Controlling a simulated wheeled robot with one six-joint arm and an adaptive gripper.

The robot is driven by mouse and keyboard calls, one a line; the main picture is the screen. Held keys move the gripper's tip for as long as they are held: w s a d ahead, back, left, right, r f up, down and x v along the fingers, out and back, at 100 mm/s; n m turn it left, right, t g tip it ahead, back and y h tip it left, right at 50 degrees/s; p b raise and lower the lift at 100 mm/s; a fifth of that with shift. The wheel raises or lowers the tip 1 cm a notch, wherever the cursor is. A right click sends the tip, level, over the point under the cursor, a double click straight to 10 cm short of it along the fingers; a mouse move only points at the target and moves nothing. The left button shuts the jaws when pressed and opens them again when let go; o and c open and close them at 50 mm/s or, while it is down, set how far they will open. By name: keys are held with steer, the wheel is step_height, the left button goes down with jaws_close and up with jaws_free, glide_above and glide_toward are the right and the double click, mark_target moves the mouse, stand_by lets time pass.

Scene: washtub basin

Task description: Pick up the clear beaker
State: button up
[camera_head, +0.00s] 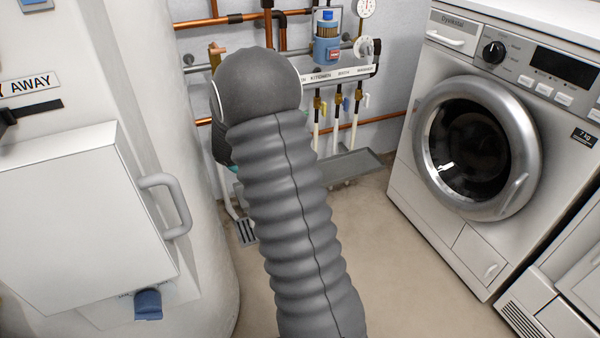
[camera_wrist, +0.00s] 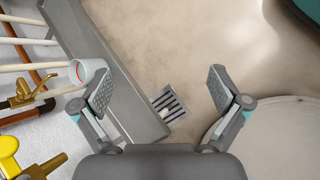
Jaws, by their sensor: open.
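I cannot pick out a clear beaker with certainty in either view. In the wrist view a pale cup-shaped piece (camera_wrist: 90,73) with some red inside shows by the left finger, among white pipes; I cannot tell whether it is the beaker or a pipe fitting. My gripper (camera_wrist: 161,89) is open, its two fingers wide apart with nothing visible held between them. The floor and a drain grate (camera_wrist: 173,106) show beyond the gap. In the head view my arm hides the gripper's fingers and part of the pipe area.
A grey tray (camera_wrist: 128,98) runs below the pipes; it also shows in the head view (camera_head: 352,166). A washing machine (camera_head: 470,150) stands at right. A large white tank with a box (camera_head: 80,215) and handle is at left. Brown floor (camera_head: 400,265) between them is clear.

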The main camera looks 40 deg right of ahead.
steer(key=shift+w+d+f+n+t+h, duration=0.6)
steer(key=shift+w+d+f+n+h, duration=0.5)
steer(key=shift+w+d+f+n, duration=1.5)
steer(key=shift+w+d+f+n+t+h, duration=0.6)
steer(key=shift+w+d+f+n+h, duration=0.65)
steer(key=shift+w+d, duration=2.55)
steer(key=shift+w+d+f+n+t+h, duration=0.8)
steer(key=shift+w+d+f+n, duration=1.35)
steer(key=shift+d, duration=1.85)
steer(key=shift+w+r, duration=0.15)
steer(key=shift+r, duration=0.05)
steer(key=c, duration=1.7)
steer(key=shift+h, duration=0.25)
steer(key=shift+c, duration=0.8)
steer(key=shift+r+p, duration=0.1)
steer(key=shift+p, duration=0.2)
